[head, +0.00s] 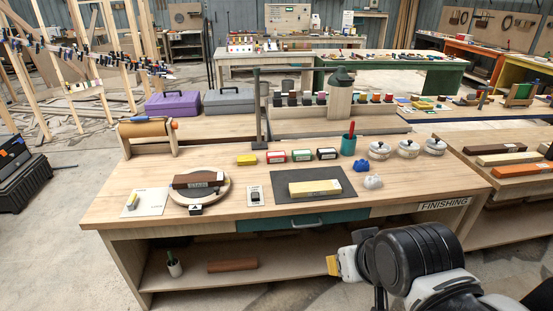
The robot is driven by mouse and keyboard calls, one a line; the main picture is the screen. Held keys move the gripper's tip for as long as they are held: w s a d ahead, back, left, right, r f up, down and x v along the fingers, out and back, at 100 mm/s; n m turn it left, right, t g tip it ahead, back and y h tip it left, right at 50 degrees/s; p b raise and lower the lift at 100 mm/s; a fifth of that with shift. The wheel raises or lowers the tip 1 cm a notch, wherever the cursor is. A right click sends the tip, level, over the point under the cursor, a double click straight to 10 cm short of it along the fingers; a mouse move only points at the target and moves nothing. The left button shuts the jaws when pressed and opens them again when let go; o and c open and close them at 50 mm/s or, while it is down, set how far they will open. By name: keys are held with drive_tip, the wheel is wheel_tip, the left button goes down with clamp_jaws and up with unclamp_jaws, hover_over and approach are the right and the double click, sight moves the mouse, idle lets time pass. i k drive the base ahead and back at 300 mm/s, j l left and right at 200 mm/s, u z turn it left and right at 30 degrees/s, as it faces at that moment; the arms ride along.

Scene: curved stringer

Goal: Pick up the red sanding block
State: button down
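No block is plainly marked as the red sanding block. A small box with a red band and pale label (276,157) stands on the finishing bench (390,202), left of a green-banded box (301,155) and a dark-banded box (326,153). A dark reddish-brown block (198,180) with a label lies on a round scale (180,197) at the left. My gripper (334,265) is in front of the bench's front edge, at the lower right, apart from all of these. Its yellowish tip points left; whether it is open or shut does not show.
A teal cup (348,146), blue and white lumps and several white pots (408,149) stand to the right. A tall dark post (258,105) rises at the back. Long bars (520,170) lie on the right-hand bench.

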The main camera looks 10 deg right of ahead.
sight(275, 157)
drive_tip(key=i+u, duration=0.2)
drive_tip(key=i, duration=0.3)
drive_tip(key=i+l+u, duration=0.2)
drive_tip(key=i, duration=0.35)
drive_tip(key=i+l+u, duration=0.2)
drive_tip(key=i, duration=0.3)
drive_tip(key=i+l+u, duration=0.2)
drive_tip(key=i, duration=0.3)
